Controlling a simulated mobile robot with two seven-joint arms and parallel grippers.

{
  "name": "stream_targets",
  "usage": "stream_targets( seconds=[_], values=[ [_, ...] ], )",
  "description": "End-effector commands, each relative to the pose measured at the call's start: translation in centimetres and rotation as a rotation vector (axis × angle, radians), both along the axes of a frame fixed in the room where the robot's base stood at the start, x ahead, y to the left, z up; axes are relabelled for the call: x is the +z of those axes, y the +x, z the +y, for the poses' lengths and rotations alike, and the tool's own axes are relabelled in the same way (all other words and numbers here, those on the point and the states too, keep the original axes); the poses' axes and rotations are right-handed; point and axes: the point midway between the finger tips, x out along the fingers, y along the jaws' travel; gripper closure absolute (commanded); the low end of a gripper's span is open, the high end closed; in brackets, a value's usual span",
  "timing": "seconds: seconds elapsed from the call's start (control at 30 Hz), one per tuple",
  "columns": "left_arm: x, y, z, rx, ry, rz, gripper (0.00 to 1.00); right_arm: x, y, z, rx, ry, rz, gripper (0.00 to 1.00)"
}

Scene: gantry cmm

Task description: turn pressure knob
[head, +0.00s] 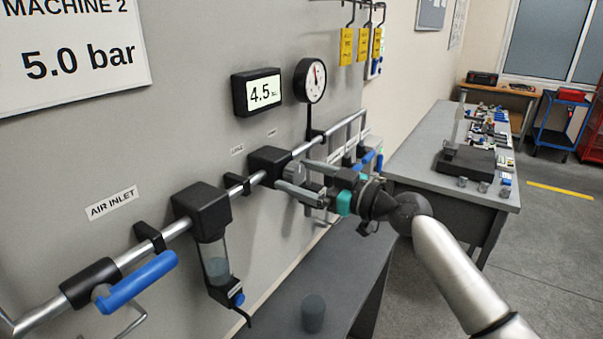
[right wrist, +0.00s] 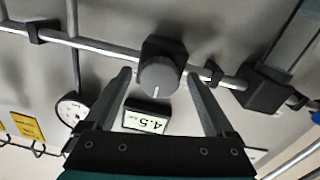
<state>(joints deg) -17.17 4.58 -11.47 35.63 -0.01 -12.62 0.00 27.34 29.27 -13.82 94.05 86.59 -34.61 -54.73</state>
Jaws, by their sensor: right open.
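The pressure knob (head: 297,172) is a grey round knob on the black regulator block (head: 266,163) of the wall pipe. In the right wrist view the knob (right wrist: 158,76) faces the camera with a pale mark on its face. My right gripper (head: 291,174) is open, with one finger on each side of the knob. Gaps show between knob and fingers in the wrist view (right wrist: 157,73); how far the fingertips reach along it is unclear. The digital display (head: 262,92) reads 4.5. The machine sign (head: 75,50) reads 5.0 bar. My left gripper is out of view.
A round dial gauge (head: 311,80) stands above the pipe, right of the display. A filter bowl (head: 215,258) and a blue-handled valve (head: 137,283) are to the left. A dark bench (head: 325,275) lies below. Yellow tags (head: 346,47) hang above.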

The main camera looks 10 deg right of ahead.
Motion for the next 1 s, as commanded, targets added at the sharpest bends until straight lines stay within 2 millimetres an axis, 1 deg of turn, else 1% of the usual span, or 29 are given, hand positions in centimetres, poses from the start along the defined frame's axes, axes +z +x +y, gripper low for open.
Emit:
stream_targets(
  seconds=[0.2, 0.9, 0.97, 1.0],
  values=[
    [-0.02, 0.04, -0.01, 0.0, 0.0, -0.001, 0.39, -0.02, 0.01, 0.0, 0.0, 0.0, 0.0, 0.12],
    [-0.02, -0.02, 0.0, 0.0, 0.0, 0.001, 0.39, -0.01, -0.02, -0.04, -0.001, 0.001, 0.001, 0.91],
    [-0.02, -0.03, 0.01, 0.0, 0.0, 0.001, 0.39, -0.01, -0.02, -0.04, -0.001, 0.001, 0.001, 0.97],
    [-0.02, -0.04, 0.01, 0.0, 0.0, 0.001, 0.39, -0.01, -0.01, -0.05, -0.001, 0.001, 0.001, 0.97]
  ],
)
